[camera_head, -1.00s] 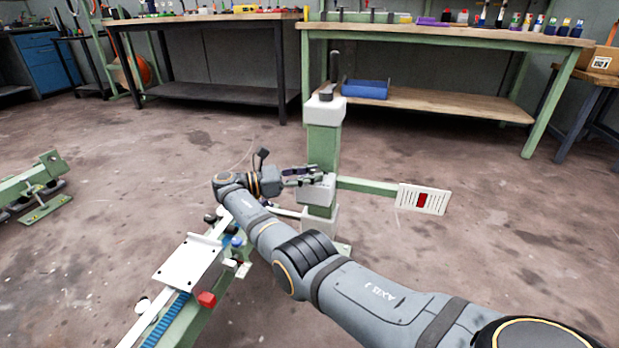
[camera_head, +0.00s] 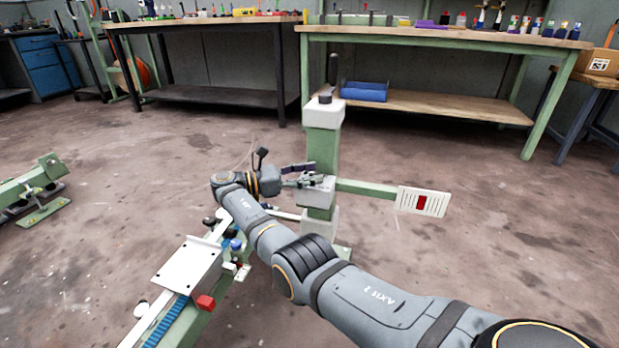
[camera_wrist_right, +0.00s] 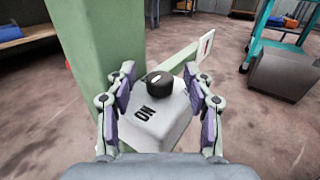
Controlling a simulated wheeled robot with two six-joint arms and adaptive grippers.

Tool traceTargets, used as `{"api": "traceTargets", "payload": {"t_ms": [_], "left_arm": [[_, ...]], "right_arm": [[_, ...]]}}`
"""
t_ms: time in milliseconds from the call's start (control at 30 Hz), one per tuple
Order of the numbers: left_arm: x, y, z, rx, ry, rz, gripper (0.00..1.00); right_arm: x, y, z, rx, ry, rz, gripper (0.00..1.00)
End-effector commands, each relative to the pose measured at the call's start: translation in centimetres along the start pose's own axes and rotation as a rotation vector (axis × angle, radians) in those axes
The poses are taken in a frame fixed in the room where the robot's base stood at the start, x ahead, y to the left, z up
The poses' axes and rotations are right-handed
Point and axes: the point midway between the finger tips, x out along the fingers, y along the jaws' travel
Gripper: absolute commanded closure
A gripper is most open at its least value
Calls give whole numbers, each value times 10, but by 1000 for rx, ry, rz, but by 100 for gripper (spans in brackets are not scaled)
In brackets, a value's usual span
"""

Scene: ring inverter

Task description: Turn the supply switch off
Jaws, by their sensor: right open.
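The supply switch is a black round knob (camera_wrist_right: 158,82) on a white box marked ON, in the middle of the right wrist view. The white box (camera_wrist_right: 150,125) is fixed beside a green post (camera_head: 322,155). My right gripper (camera_wrist_right: 160,85) is open, with one finger on each side of the knob and a visible gap to each. In the head view my right gripper (camera_head: 302,178) is at the post's left side, and the knob cannot be made out there. My left gripper is not in view.
A green arm carries a white panel with a red rocker (camera_head: 422,203) to the right of the post. A green rail with a white plate (camera_head: 188,265) and a red block (camera_head: 205,303) lies at front left. Workbenches (camera_head: 440,37) stand behind.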

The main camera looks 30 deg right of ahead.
Motion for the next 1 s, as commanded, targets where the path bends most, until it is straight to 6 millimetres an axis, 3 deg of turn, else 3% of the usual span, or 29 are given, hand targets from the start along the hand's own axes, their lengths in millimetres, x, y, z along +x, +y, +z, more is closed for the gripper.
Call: {"api": "traceTargets", "payload": {"t_ms": [200, 400, 1000], "left_arm": [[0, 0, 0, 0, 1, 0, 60], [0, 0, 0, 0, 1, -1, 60], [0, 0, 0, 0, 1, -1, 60]], "right_arm": [[0, 0, 49, 5, 2, 0, 48], [1, 0, 81, 1, 1, -1, 48], [1, -1, 89, -1, 1, -1, 48]]}}
